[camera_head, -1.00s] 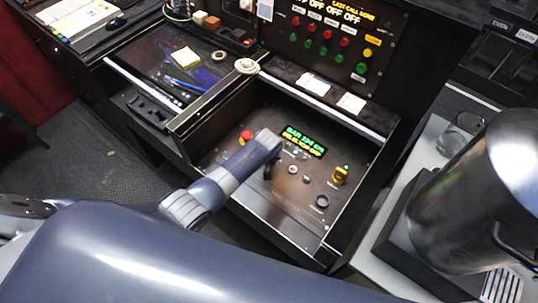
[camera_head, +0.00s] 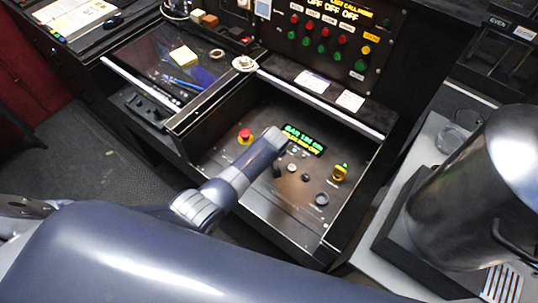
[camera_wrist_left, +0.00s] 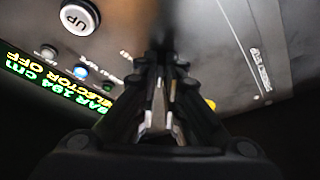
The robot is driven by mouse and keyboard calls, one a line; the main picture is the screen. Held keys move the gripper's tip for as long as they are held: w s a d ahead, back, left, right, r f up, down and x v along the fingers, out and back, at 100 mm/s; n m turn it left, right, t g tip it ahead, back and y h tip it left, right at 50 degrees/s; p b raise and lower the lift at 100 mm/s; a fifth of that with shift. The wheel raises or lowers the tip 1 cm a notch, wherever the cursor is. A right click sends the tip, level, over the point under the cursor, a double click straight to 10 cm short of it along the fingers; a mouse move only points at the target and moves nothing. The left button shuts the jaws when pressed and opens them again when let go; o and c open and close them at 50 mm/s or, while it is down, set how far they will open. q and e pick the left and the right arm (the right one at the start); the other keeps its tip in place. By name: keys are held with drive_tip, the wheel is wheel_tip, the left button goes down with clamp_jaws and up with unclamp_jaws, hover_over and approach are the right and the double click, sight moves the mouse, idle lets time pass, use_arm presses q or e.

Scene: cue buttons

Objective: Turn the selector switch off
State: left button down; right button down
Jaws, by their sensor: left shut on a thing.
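My left gripper (camera_head: 277,168) reaches over the sunken black control panel (camera_head: 265,205), its fingertips close to the panel face. In the left wrist view its fingers (camera_wrist_left: 160,112) are closed together on a small thing they hide, likely the selector switch handle. The panel display (camera_head: 303,140) has green text above yellow text. In the wrist view this display (camera_wrist_left: 55,85) is upside down and reads BAR 194 cm, SELECTOR OFF. A yellow switch (camera_head: 340,173) is farther right on the panel. My right gripper is not in view.
A red mushroom button (camera_head: 245,135) is left of my gripper. A raised rim (camera_head: 330,115) borders the panel. A metal container (camera_head: 480,185) stands right.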

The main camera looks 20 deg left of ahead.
use_arm(q)
drive_tip(key=c, duration=1.8)
unclamp_jaws()
drive_tip(key=shift+o, duration=0.4)
drive_tip(key=shift+r, duration=0.1)
drive_tip(key=v, duration=1.1)
drive_tip(key=shift+s+r, duration=0.25)
drive_tip(key=shift+r, duration=0.1)
